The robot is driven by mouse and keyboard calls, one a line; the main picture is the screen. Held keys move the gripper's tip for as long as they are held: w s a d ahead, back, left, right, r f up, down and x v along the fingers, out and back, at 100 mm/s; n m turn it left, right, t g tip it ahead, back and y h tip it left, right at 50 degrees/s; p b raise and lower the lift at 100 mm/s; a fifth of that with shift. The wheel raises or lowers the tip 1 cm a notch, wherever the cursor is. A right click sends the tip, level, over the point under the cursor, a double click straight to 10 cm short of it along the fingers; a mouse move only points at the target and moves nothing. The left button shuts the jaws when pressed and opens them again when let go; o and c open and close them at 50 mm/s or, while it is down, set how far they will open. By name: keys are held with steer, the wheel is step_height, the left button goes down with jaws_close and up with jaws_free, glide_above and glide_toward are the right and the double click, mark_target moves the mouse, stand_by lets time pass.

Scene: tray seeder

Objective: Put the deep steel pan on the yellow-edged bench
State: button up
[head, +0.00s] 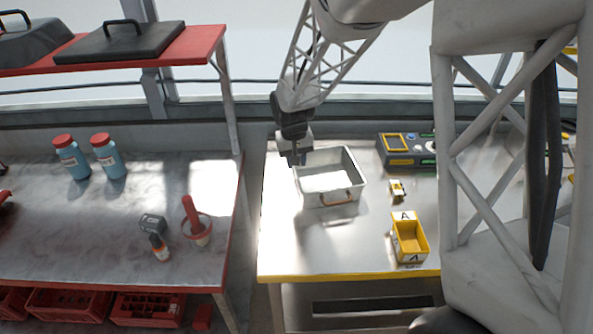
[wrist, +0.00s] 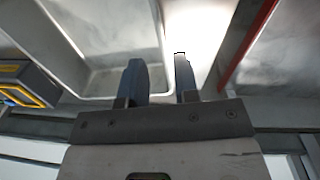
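The deep steel pan (head: 343,197) is a rectangular, open, grey-white pan with an orange-brown handle on its near side. In the head view it appears upright on the yellow-edged bench (head: 290,240), towards the back left. My gripper (head: 296,158) is at the pan's far left corner. In the wrist view my gripper (wrist: 160,80) has its two fingers apart, with the pan's side rim (wrist: 166,50) running between them. The left finger is over the pan's inside and the right one is outside. I see a gap between fingers and rim. The finger contact is hidden in the head view.
A yellow bin (head: 409,241), a small yellow item (head: 397,190) and a grey-yellow device (head: 402,152) stand right of the pan. The bench's front left is clear.

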steer(key=shift+a+r, duration=0.1)
steer(key=shift+r, duration=1.45)
steer(key=shift+s+d+r, duration=0.2)
steer(key=shift+s+r, duration=0.05)
steer(key=shift+r, duration=0.05)
steer(key=s+d+r+m+t, duration=0.1)
steer(key=s+d+r, duration=0.4)
steer(key=s, duration=0.3)
steer(key=s+d+r, duration=0.4)
steer(key=s+r, duration=0.1)
steer(key=s, duration=0.3)
steer(key=s+d+r+m+t, duration=0.1)
steer(key=s+d+r, duration=0.4)
steer(key=s, duration=0.3)
steer(key=s+d, duration=0.2)
steer(key=s, duration=0.8)
steer(key=shift+s+d, duration=0.35)
steer(key=shift+s, duration=0.05)
